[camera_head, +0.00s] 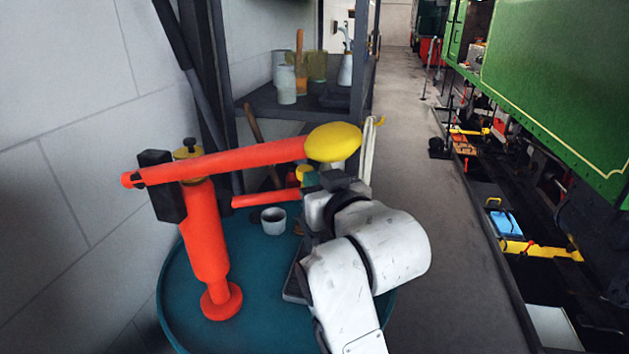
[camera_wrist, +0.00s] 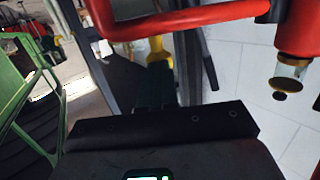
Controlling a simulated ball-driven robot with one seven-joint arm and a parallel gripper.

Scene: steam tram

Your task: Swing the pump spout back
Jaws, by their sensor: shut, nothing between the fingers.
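The red pump (camera_head: 205,240) stands upright on a round blue-green drum top. Its red spout (camera_head: 265,198) reaches right from the body, below the long red lever (camera_head: 235,160) with a yellow knob (camera_head: 333,142). In the wrist view the spout (camera_wrist: 200,18) crosses the top and bends at its left end. My gripper (camera_head: 304,175) is by the spout's outer end, beneath the lever's knob; my wrist hides part of that end. In the wrist view my gripper's yellow tip (camera_wrist: 157,48) is shut and empty, close to the spout. I cannot tell if they touch.
A pale cup (camera_head: 273,221) stands on the drum top (camera_head: 185,310). Behind is a dark shelf (camera_head: 262,104) with jars and a brush. The wall is close on the left.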

